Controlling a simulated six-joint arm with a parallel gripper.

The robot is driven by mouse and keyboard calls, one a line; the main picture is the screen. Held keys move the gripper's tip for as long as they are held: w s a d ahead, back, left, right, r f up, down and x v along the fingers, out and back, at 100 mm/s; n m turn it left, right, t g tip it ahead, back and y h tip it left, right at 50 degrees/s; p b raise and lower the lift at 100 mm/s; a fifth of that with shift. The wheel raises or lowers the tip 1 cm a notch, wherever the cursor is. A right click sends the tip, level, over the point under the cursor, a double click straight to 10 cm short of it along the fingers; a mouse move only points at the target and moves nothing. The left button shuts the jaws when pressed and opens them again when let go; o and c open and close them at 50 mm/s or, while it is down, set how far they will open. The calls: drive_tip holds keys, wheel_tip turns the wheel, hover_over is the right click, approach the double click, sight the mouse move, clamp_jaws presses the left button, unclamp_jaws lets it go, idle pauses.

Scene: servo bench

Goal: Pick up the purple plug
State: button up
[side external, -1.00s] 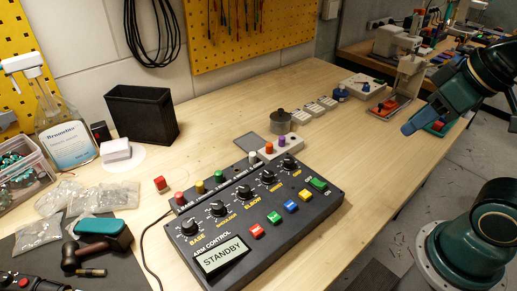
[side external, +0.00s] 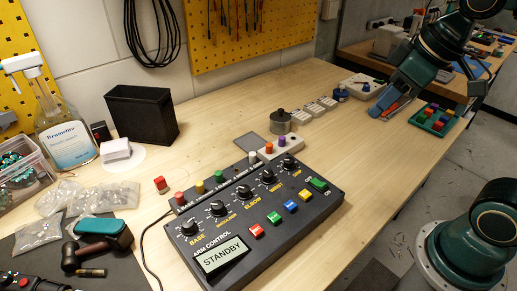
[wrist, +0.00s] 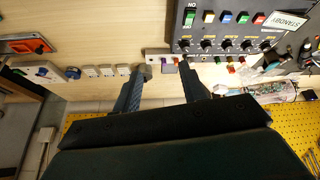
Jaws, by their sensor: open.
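The purple plug (side external: 282,141) stands upright in a pale block (side external: 295,145) behind the control box, beside an orange plug (side external: 268,148). In the wrist view the pale block (wrist: 152,53) shows small between my fingers, with the purple plug (wrist: 167,60) near its right part. My gripper (side external: 376,112) is open and empty over the bench's right part, well to the right of the purple plug. In the wrist view its two fingers (wrist: 163,69) are spread apart.
The control box (side external: 255,215) with knobs and buttons fills the front middle. A green tray (side external: 446,124) of coloured pieces is at the right. Bare wood lies right of the control box.

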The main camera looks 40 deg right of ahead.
drive_tip(key=w+f+n+g+y, duration=0.1)
drive_tip(key=w+f+n, duration=0.2)
drive_tip(key=w, duration=0.6)
drive_tip(key=w+f+n+y, duration=0.1)
drive_tip(key=w+f+n, duration=0.2)
drive_tip(key=w, duration=0.6)
drive_tip(key=shift+d+g+y, duration=0.3)
drive_tip(key=shift+d+g, duration=0.1)
drive_tip(key=shift+d, duration=0.05)
drive_tip(key=shift+f, duration=0.25)
hover_over(282, 137)
drive_tip(key=s+d, duration=0.2)
drive_tip(key=shift+w+a+f, duration=0.1)
drive_tip(key=shift+f, duration=1.85)
drive_tip(key=shift+w+a+f, duration=0.1)
drive_tip(key=shift+f, duration=1.8)
drive_tip(key=shift+x, duration=2.55)
drive_tip(key=shift+d, duration=0.1)
clamp_jaws()
